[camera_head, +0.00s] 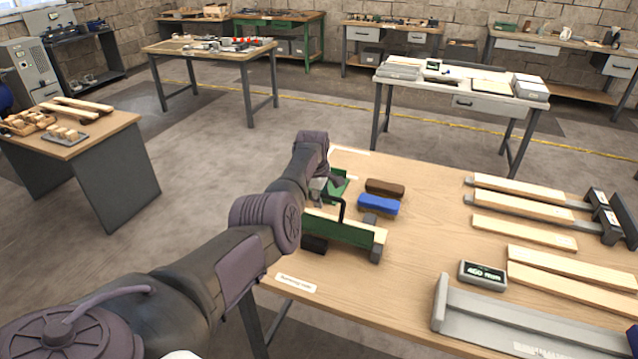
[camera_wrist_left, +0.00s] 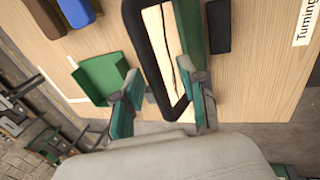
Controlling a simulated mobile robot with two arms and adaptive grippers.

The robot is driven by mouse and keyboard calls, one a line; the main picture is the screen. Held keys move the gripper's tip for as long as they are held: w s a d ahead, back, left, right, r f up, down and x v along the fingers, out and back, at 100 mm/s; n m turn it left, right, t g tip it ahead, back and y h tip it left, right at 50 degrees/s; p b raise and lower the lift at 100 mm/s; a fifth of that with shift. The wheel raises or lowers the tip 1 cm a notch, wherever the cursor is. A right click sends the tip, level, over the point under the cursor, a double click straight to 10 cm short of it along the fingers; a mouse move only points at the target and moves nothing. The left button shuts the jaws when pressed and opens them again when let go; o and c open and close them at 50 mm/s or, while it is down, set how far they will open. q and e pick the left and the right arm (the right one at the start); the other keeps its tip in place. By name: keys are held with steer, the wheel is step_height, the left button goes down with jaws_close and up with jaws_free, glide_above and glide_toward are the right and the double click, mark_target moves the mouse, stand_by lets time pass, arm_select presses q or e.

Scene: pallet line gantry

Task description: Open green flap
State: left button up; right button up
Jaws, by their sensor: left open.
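A green fixture with a long green side (camera_head: 340,228) stands at the left end of the wooden table, with a pale wood strip along it. A green plate (camera_head: 338,185) stands behind it; the same plate is in the left wrist view (camera_wrist_left: 100,78). I cannot tell which green part is the flap. A dark loop handle (camera_wrist_left: 143,55) rises over the wood strip. My left gripper (camera_wrist_left: 160,78) is open, its fingers on either side of the handle's near end; I cannot tell whether they touch it. In the head view the left gripper (camera_head: 322,190) is partly hidden behind my arm.
A blue block (camera_head: 378,205) and a brown block (camera_head: 385,188) lie just right of the fixture. A small display (camera_head: 483,274), a grey tray (camera_head: 490,318) and several wood slats (camera_head: 525,232) fill the right side. The middle of the table (camera_head: 425,240) is clear.

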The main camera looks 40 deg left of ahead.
arm_select(q)
steer(key=v, duration=1.1)
steer(key=shift+r, duration=0.35)
steer(key=shift+s, duration=0.1)
stand_by(0.4)
